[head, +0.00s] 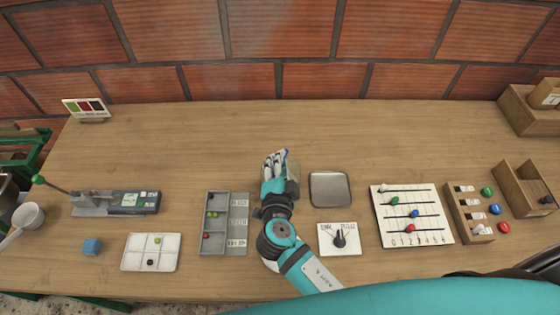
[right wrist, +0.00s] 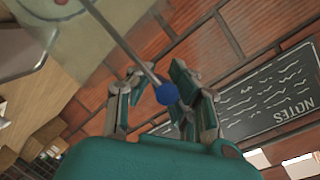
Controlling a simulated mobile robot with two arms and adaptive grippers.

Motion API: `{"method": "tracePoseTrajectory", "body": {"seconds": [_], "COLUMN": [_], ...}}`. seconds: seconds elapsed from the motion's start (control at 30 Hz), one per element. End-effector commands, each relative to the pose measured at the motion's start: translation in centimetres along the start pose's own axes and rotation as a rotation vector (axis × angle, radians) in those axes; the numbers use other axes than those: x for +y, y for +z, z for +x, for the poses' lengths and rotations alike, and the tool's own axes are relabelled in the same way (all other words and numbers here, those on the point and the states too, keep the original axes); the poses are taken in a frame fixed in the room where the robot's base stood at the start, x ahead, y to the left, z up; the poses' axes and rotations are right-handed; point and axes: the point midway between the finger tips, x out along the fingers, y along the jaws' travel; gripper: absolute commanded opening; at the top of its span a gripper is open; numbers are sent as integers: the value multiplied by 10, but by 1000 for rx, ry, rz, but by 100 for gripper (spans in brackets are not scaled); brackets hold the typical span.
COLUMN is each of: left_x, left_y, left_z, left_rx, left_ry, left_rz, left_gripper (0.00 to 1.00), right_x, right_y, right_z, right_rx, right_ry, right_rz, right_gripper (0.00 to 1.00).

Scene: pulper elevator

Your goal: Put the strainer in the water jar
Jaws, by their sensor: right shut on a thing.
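My right gripper (head: 277,158) is above the middle of the wooden table, its fingers toward the brick wall. In the right wrist view its fingers (right wrist: 157,85) are around a thin grey rod (right wrist: 127,45) with a blue knob (right wrist: 167,93). The rod's far end leaves the top of that view, so I cannot tell whether it is the strainer. A white cup with a handle (head: 29,215) sits at the far left of the head view, beside a partly cut-off dark vessel (head: 5,190). I cannot make out a water jar for certain. My left gripper is not in view.
A grey compartment tray (head: 237,223), a square metal tray (head: 330,189), a dial panel (head: 325,247) and a slider board (head: 384,222) surround my right arm. A green-knobbed lever device (head: 120,203) stands left. The table's back strip is mostly clear before the brick wall (head: 300,80).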

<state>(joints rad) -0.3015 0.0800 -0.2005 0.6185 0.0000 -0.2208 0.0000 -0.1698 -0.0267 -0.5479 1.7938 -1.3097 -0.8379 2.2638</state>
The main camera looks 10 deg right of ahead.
Motion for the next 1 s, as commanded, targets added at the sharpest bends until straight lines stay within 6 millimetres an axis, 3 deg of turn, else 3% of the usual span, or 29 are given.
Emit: {"method": "tracePoseTrajectory", "body": {"seconds": [0.07,0.1,0.27,0.67,1.0], "left_x": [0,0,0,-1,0], "left_y": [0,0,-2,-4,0], "left_z": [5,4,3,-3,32], "left_rx": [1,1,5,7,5], "left_ry": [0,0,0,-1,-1], "left_rz": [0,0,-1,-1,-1], "left_gripper": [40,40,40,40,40], "right_x": [2,2,1,-2,4], "right_y": [1,1,0,-1,2], "right_z": [1,1,1,-2,-73], "right_rx": [1,1,1,0,-1], "right_ry": [-1,0,0,-1,2], "right_rz": [0,0,0,0,4], "right_gripper": [0,18,38,38,38]}}
